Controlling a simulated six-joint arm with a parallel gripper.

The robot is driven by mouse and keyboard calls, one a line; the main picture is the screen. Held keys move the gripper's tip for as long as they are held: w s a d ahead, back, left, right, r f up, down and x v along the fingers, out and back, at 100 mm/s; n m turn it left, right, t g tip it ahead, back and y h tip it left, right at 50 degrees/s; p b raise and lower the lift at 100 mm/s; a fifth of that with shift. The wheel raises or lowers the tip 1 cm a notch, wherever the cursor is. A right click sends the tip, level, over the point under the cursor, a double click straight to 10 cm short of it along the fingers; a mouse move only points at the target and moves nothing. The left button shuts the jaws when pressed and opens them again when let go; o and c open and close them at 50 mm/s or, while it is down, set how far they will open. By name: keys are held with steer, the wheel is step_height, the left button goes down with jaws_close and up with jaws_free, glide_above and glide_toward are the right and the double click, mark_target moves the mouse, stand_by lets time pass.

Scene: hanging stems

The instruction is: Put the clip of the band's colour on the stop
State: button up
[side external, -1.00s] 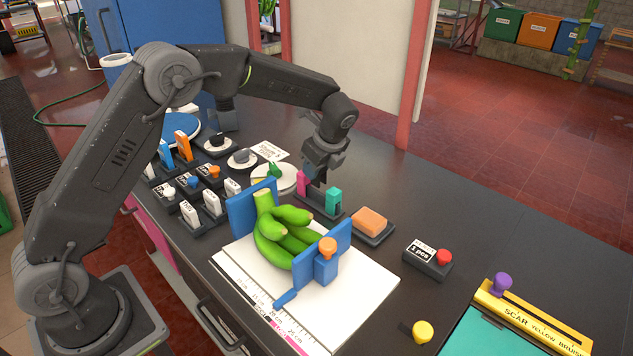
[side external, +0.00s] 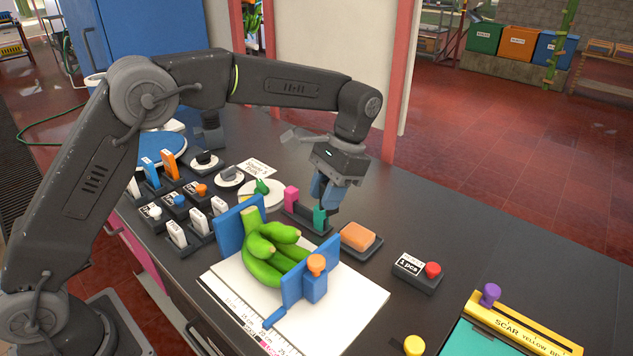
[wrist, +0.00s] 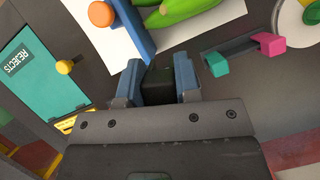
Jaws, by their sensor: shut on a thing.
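My gripper (side external: 326,190) has blue fingers and hangs near the rack (side external: 306,216), by the teal clip. In the wrist view, the fingers (wrist: 161,84) are closed on a dark, almost black block (wrist: 158,86). The teal clip (side external: 320,218) and pink clip (side external: 291,197) stand at the two ends of the dark rack. Both also show in the wrist view, teal (wrist: 216,64) and pink (wrist: 270,44), apart from the fingers. A blue slider with an orange knob (side external: 316,264), possibly the stop, stands at the front of the green bananas (side external: 268,250). I cannot make out a coloured band.
A white ruled board (side external: 350,308) lies under the bananas, with a blue upright plate (side external: 231,230) behind them. An orange block (side external: 357,237) on a dark base and a "1 pcs" box with red knob (side external: 418,272) stand to the right. Several labelled holders stand at left.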

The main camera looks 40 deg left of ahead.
steer(key=s+d+n, duration=0.1)
steer(key=s+d+r+n+h, duration=0.1)
steer(key=n, duration=0.1)
steer(key=shift+d+r, duration=0.15)
steer(key=shift+d, duration=0.25)
glide_above(328, 242)
steer(key=shift+w+f, duration=0.15)
steer(key=shift+f, duration=0.95)
steer(key=shift+w+f, duration=0.1)
steer(key=shift+f, duration=1)
steer(key=shift+f, duration=0.3)
steer(key=shift+f, duration=1.4)
steer(key=shift+f, duration=0.35)
steer(key=shift+f, duration=0.1)
steer(key=o, duration=1)
steer(key=shift+c, duration=0.2)
